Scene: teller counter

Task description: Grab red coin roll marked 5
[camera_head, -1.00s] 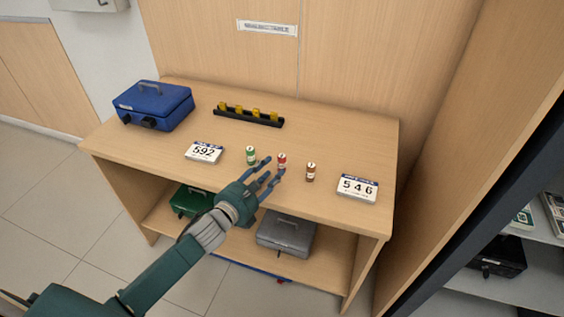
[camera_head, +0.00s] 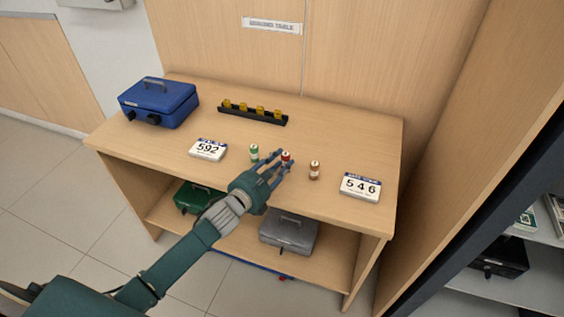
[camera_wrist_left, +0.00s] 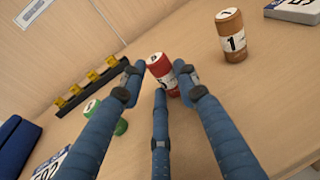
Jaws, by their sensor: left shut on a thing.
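The red coin roll (camera_head: 286,155) stands on the table between a green roll and a brown roll. My left gripper (camera_head: 280,161) has its blue fingers around it and is shut on it. In the left wrist view the red roll (camera_wrist_left: 160,70) sits between the fingertips (camera_wrist_left: 158,78); its label is partly hidden by the fingers. The green coin roll (camera_head: 254,153) is just left, partly behind a finger in the left wrist view (camera_wrist_left: 121,126). The brown coin roll (camera_head: 314,170) stands to the right; it reads 1 in the left wrist view (camera_wrist_left: 231,38). My right gripper does not show.
A blue cash box (camera_head: 158,104) and a black holder (camera_head: 240,112) with yellow pieces are at the back. Number cards 592 (camera_head: 208,150) and 546 (camera_head: 361,187) lie left and right. Green (camera_head: 196,198) and grey (camera_head: 290,232) boxes are on the shelf below.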

